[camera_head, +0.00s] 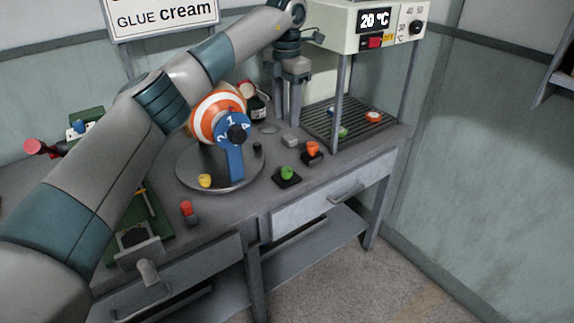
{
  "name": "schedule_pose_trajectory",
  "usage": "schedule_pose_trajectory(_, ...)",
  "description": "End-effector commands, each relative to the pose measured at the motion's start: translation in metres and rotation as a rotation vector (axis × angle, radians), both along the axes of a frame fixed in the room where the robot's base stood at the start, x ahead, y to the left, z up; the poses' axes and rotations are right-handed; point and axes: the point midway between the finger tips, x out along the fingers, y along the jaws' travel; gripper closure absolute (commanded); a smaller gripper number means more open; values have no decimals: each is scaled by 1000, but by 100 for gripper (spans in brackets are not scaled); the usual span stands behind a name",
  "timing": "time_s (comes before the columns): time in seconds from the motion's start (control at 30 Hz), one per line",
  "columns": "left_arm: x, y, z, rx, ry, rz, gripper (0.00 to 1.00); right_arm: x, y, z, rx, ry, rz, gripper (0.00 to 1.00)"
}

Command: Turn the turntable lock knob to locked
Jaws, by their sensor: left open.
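The round grey turntable (245,176) is on the workbench, left of centre. My left gripper (289,118) is open, pointing down behind and right of the turntable, apart from these knobs. My right gripper is out of view.
A press or heater cabinet (352,24) reading 20 °C stands on posts over a slatted grill (352,122) at the right. A dark jar (257,108) stands behind the turntable. A drawer (330,198) is below the bench. My left arm covers the bench's left side.

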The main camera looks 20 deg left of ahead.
Motion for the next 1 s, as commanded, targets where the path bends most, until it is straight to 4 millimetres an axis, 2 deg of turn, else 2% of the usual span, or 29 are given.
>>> schedule_pose_trajectory(0.27,0,-1,-2,-3,1,-1,55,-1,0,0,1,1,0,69)
schedule_pose_trajectory(0.47,0,-1,-15,-3,4,0,55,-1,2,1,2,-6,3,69)
schedule_pose_trajectory(0.67,-1,-1,-41,-3,4,-1,55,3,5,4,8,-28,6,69)
schedule_pose_trajectory(1.0,-1,-1,-102,-4,4,-1,55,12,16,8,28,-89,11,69)
